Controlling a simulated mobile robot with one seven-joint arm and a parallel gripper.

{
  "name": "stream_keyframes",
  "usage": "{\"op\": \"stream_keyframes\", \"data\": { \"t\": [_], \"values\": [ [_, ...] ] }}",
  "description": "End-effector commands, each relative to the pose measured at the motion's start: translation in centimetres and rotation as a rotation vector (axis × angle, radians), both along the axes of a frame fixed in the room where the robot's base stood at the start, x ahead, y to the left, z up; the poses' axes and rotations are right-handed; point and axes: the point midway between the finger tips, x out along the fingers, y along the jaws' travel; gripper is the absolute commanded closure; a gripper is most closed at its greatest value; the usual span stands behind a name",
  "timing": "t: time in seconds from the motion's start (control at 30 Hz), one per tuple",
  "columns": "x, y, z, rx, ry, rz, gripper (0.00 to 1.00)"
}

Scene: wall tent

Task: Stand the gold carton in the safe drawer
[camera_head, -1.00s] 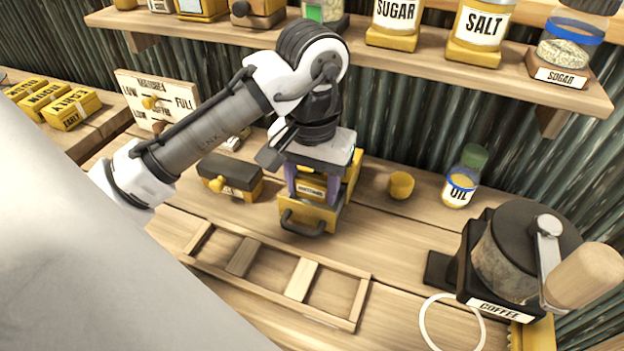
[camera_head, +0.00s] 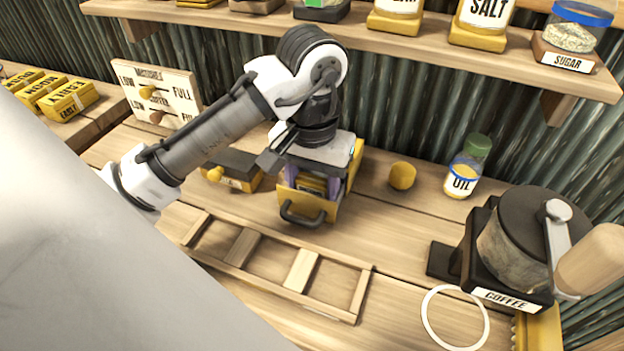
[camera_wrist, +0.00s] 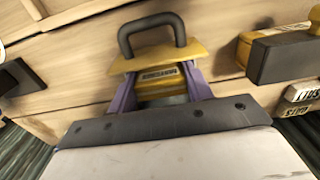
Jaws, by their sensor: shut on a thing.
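The gold carton (camera_head: 312,184) is a small yellow box with a dark label, held between the purple fingers of my gripper (camera_head: 311,190). In the wrist view the carton (camera_wrist: 158,74) shows its label between the fingers of my gripper (camera_wrist: 160,88). My gripper is shut on the carton and points down into the yellow safe drawer (camera_head: 310,207), which has a dark looped handle at its front. The drawer front (camera_wrist: 155,57) also shows in the wrist view. The carton's lower part is hidden by the drawer front, so I cannot tell whether it touches the floor.
A dark-lidded yellow box (camera_head: 237,165) stands close on the left. A yellow cup-like object (camera_head: 402,176) and an oil jar (camera_head: 466,172) stand on the right. A wooden divided frame (camera_head: 270,262) lies in front. A coffee grinder (camera_head: 515,245) is at the right; a shelf runs above.

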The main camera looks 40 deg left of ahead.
Motion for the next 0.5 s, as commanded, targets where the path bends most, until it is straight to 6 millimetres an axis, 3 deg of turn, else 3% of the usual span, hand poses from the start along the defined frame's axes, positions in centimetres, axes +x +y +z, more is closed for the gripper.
{"op": "stream_keyframes", "data": {
  "t": [0.43, 0.47, 0.5],
  "values": [
    [0.0, -0.01, -1.2, 0.0, 0.0, 0.0, 0.75],
    [0.0, -0.01, -1.18, 0.0, 0.0, 0.0, 0.49],
    [0.0, -0.01, -1.12, 0.001, 0.0, 0.0, 0.43]
  ]
}}
